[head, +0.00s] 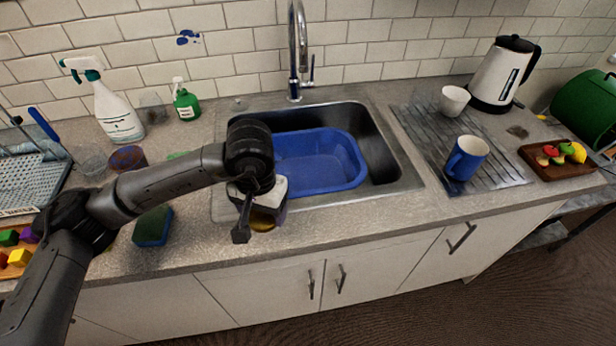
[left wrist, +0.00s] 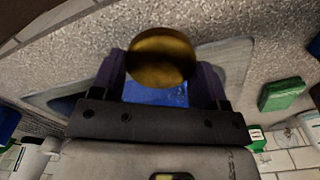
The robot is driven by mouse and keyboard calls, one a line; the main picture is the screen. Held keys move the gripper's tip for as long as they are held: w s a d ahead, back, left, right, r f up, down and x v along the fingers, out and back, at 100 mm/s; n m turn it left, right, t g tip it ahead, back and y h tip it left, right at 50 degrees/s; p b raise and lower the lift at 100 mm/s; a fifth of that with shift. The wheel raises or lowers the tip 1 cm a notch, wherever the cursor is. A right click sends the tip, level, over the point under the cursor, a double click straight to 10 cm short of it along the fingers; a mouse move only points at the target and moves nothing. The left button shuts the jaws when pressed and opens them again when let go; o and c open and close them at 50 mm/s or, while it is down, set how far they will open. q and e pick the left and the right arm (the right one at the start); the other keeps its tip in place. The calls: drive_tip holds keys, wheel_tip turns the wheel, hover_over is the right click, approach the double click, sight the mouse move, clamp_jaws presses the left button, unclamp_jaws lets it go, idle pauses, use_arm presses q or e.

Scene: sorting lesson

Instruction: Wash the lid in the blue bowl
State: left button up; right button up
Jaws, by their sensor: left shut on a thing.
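The lid, round and gold-brown, shows partly below my left gripper (head: 262,212) in the head view, at the front left edge of the sink. In the left wrist view the lid (left wrist: 161,57) sits between the two purple-grey fingers, and my left gripper (left wrist: 160,75) is shut on it. The blue bowl (head: 345,176) is a rectangular tub inside the steel sink, just beyond and right of the gripper. My arm hides its left end. A blue patch of the bowl (left wrist: 150,94) shows behind the lid. My right gripper is not in view.
The sink (head: 388,165) has a tall tap (head: 294,50) behind it. A blue-green sponge (head: 152,227) lies at the counter's left front. A spray bottle (head: 115,108) and green soap bottle (head: 186,104) stand at the back left. A blue mug (head: 466,158) stands on the right drainboard.

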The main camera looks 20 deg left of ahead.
sight(265, 219)
use_arm(q)
drive_tip(key=shift+f+b, duration=2.8)
drive_tip(key=shift+f, duration=0.7)
drive_tip(key=shift+c, duration=0.7)
drive_tip(key=shift+a+f, duration=0.1)
drive_tip(key=shift+f, duration=0.15)
drive_tip(key=shift+r+p, duration=0.8)
drive_tip(key=shift+r, duration=1.5)
